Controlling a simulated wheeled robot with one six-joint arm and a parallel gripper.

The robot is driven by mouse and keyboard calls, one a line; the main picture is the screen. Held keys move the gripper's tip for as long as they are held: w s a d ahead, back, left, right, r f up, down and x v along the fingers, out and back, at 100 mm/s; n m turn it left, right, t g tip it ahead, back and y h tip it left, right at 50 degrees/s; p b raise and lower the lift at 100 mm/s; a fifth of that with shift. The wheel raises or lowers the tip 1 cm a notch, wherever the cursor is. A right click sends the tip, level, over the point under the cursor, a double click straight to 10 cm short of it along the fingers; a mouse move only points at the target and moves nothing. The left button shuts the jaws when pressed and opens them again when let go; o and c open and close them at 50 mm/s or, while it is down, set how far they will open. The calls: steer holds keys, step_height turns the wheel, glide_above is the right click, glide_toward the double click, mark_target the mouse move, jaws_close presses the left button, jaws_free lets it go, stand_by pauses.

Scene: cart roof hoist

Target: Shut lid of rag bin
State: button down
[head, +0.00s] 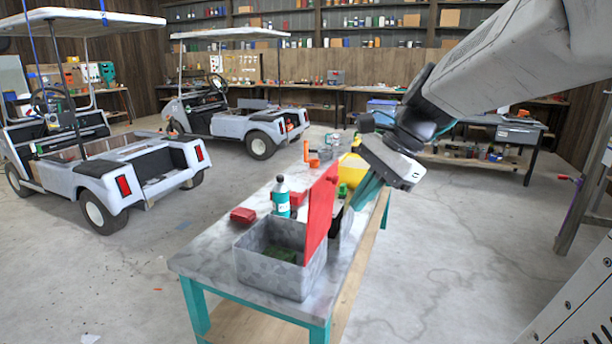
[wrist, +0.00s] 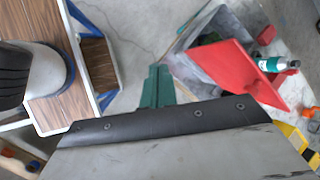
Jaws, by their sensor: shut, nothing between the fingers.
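The rag bin (head: 270,270) is an open grey metal box at the near end of the workbench, with dark green rags (head: 281,255) inside. Its red lid (head: 320,212) stands upright along the bin's right side, raised well away from the opening. In the wrist view the red lid (wrist: 232,75) is right of my fingers, with part of the grey bin (wrist: 213,24) beyond it. My gripper (head: 364,192) is to the right of the lid in the head view, apart from it. Its teal fingers (wrist: 157,86) are together and empty.
A teal-labelled bottle (head: 281,200) and a red item (head: 243,216) are on the workbench (head: 205,262) behind the bin. A yellow object (head: 353,167) and orange tool (head: 312,154) stand farther back. Golf carts (head: 110,175) are at left. Floor right of the bench is clear.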

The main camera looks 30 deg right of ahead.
steer(key=w+d+r+m+t+y, duration=0.1)
steer(key=w+d+r+m+t, duration=0.1)
steer(key=d+m, duration=0.45)
steer(key=w+d+r+m+t, duration=0.1)
steer(key=w+d+m+t, duration=0.25)
steer(key=d, duration=0.55)
steer(key=w+a+f+m, duration=0.1)
steer(key=w+a+f, duration=0.5)
steer(key=w+a, duration=0.1)
steer(key=shift+w+g, duration=0.45)
steer(key=shift+w, duration=0.25)
